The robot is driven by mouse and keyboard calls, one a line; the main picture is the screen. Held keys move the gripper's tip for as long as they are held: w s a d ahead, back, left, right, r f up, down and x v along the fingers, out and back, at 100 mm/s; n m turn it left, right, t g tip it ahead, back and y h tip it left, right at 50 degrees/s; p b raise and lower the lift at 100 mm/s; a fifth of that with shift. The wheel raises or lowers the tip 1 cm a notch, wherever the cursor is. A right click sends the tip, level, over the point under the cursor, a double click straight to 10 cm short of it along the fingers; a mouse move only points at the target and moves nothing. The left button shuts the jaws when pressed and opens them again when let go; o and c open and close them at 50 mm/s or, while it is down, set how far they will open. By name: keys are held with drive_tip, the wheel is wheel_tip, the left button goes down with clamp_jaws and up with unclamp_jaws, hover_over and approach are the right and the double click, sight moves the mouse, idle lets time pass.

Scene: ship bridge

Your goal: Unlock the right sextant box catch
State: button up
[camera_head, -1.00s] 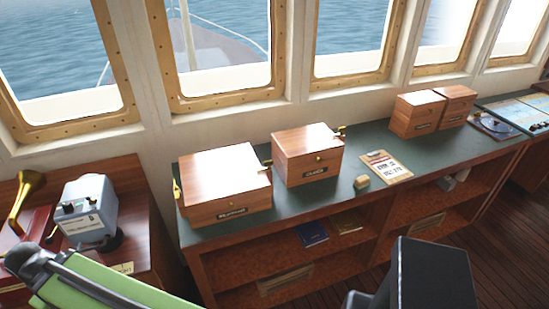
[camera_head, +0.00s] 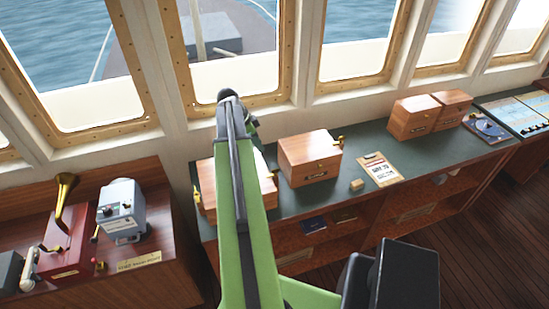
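A large wooden box (camera_head: 204,172) stands on the left part of the green counter, partly hidden behind my arm; its label is covered. A brass fitting (camera_head: 197,195) shows on its left side and another brass catch (camera_head: 268,164) at its right side. A second wooden box (camera_head: 310,160) stands to its right, with a front label too small to read and a brass fitting (camera_head: 340,141) at its right edge. My green arm rises across the large box. My gripper does not show; the far part of the arm is hidden behind the nearer link.
The green counter (camera_head: 375,143) also holds a small block (camera_head: 356,184), a clipboard (camera_head: 380,169) and two smaller boxes (camera_head: 414,118) (camera_head: 452,107). A console (camera_head: 150,275) with a grey device (camera_head: 122,211) and brass lever (camera_head: 64,195) stands left. Open wooden floor (camera_head: 490,230) lies right.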

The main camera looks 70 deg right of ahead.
drive_tip(key=b+x, duration=1.6)
drive_tip(key=x, duration=0.1)
drive_tip(key=shift+f, duration=0.35)
drive_tip(key=shift+r, duration=0.15)
clamp_jaws()
